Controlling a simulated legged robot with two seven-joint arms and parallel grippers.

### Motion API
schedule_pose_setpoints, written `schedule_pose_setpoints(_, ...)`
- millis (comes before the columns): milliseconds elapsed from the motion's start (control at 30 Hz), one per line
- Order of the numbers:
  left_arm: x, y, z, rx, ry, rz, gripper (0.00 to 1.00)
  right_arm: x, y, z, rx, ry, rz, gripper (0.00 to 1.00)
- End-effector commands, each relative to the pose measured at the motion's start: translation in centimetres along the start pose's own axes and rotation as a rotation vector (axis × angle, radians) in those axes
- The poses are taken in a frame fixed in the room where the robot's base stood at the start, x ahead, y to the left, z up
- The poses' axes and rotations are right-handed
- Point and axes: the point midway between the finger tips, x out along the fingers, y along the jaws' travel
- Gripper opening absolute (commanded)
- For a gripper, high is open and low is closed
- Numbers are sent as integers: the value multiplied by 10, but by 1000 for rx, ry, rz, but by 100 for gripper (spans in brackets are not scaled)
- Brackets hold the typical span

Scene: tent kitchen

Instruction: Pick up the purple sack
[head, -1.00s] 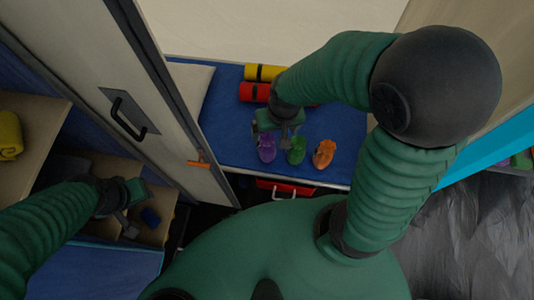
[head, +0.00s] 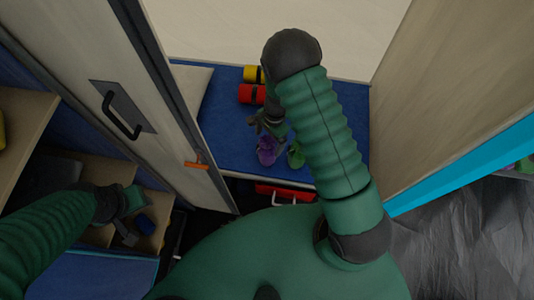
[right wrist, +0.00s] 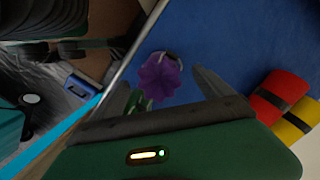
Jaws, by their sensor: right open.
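The purple sack (head: 267,150) stands on the blue bench top, close to its front edge. In the right wrist view the purple sack (right wrist: 160,76) lies ahead of the jaws, between the lines of the two fingers. My right gripper (head: 262,124) is open and just behind and above the sack in the head view. In the right wrist view its right finger (right wrist: 210,84) shows clearly and nothing is held. My left gripper (head: 130,228) hangs at the lower left, by the shelves; its jaw state is unclear.
A green sack (head: 296,155) stands right of the purple one, partly behind my arm. A red roll (head: 252,94) and a yellow roll (head: 254,74) lie farther back. A cabinet door with a black handle (head: 122,110) borders the bench on the left. A red box (head: 285,193) sits below.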

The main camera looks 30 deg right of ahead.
Motion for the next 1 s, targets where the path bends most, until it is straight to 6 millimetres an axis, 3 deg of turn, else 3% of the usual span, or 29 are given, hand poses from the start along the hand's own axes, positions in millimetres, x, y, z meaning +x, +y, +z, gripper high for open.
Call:
schedule_pose_setpoints(33, 5, 0, 1, 0, 0, 0, 36, 11, 0, 0, 0, 0, 0, 90)
schedule_pose_setpoints(267, 14, 0, 3, 0, 0, 0, 36, 33, 0, -1, -1, 0, 0, 90)
schedule_pose_setpoints(433, 27, 0, 6, 0, 0, 0, 36, 65, 1, -4, -1, 0, 0, 90)
schedule_pose_setpoints(700, 26, 0, 6, 0, 0, 0, 36, 69, 0, -3, -2, 0, -2, 89)
schedule_pose_setpoints(1000, 27, 0, 6, 0, 0, 0, 36, 69, 0, -3, -2, 0, -2, 49)
